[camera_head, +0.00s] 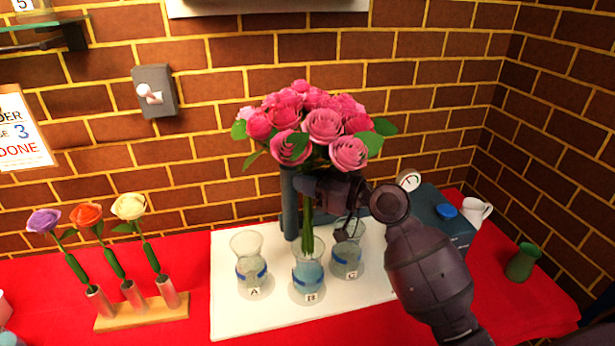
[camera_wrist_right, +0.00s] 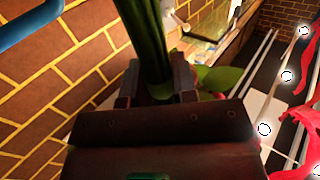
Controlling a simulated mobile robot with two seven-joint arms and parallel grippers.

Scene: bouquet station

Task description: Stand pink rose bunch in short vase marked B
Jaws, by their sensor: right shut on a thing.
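The pink rose bunch (camera_head: 322,127) is upright, with pink blooms, green leaves and a thick bundle of green stems. My right gripper (camera_head: 309,188) is shut on the stems below the blooms; the green stems (camera_wrist_right: 147,45) also show between its fingers in the right wrist view. Short clear vase B (camera_head: 308,274), with bluish water and a label, stands on the white mat directly under the bunch. The stem ends overlap the vase's mouth; I cannot tell how deep they sit. My left gripper is not in view.
Glass vases A (camera_head: 250,266) and C (camera_head: 346,260) stand close on either side, on the white mat (camera_head: 235,318). A tall dark cylinder (camera_head: 290,212) stands behind. A wooden stand (camera_head: 142,312) holds single flowers at left. A green vase (camera_head: 522,262) and white jug (camera_head: 475,212) are at right.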

